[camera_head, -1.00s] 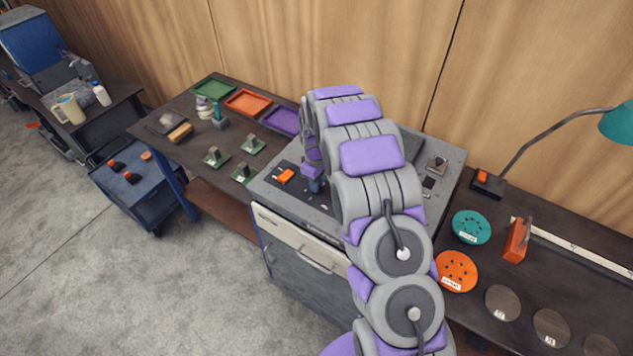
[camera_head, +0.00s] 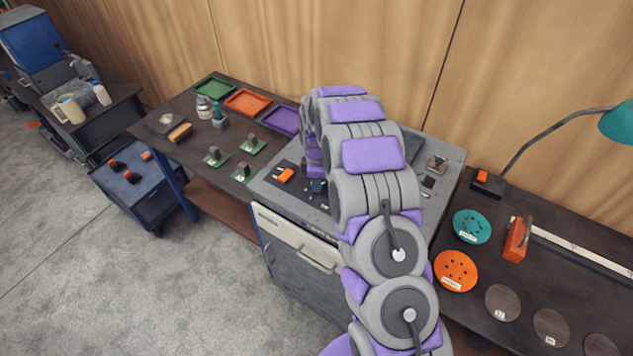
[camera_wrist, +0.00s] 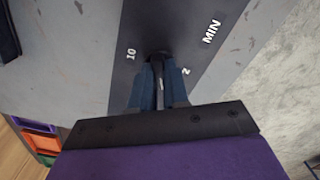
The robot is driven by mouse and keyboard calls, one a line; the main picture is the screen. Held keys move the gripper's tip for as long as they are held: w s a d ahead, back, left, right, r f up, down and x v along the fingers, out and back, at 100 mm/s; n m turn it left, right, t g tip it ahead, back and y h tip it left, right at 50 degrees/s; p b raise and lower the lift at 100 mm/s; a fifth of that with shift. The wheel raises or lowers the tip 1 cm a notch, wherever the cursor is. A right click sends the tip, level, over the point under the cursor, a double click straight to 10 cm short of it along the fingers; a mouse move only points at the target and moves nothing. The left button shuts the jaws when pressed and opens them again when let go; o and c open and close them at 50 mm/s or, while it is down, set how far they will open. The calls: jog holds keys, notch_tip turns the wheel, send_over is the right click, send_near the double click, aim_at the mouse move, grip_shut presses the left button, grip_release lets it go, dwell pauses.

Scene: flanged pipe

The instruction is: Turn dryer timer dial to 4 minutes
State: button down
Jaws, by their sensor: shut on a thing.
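The dryer (camera_head: 268,195) is a grey cabinet with a pale front and a handle, set in the bench line. In the wrist view, its dark timer panel (camera_wrist: 195,40) carries white marks "10", "2" and "MIN"; other marks are hidden. The dark timer dial (camera_wrist: 158,57) stands on this panel between the "10" and the "2". My gripper (camera_wrist: 158,78) is shut on the dial, its blue fingers on either side of it. Its pointer setting cannot be read. In the head view my gripper (camera_head: 318,186) is low over the dryer top, partly behind my arm.
Green (camera_head: 213,88), orange (camera_head: 247,102) and purple (camera_head: 281,121) trays sit on the bench at left. A teal lamp (camera_head: 619,124) and sanding discs (camera_head: 456,271) are at right.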

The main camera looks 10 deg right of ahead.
jog(key=shift+w+r, duration=0.2)
jog(key=c, duration=1.1)
grip_release()
jog(key=shift+s+f, duration=0.1)
jog(key=shift+f, duration=0.05)
notch_tip(320, 180, up, 17)
jog(key=shift+r, duration=0.15)
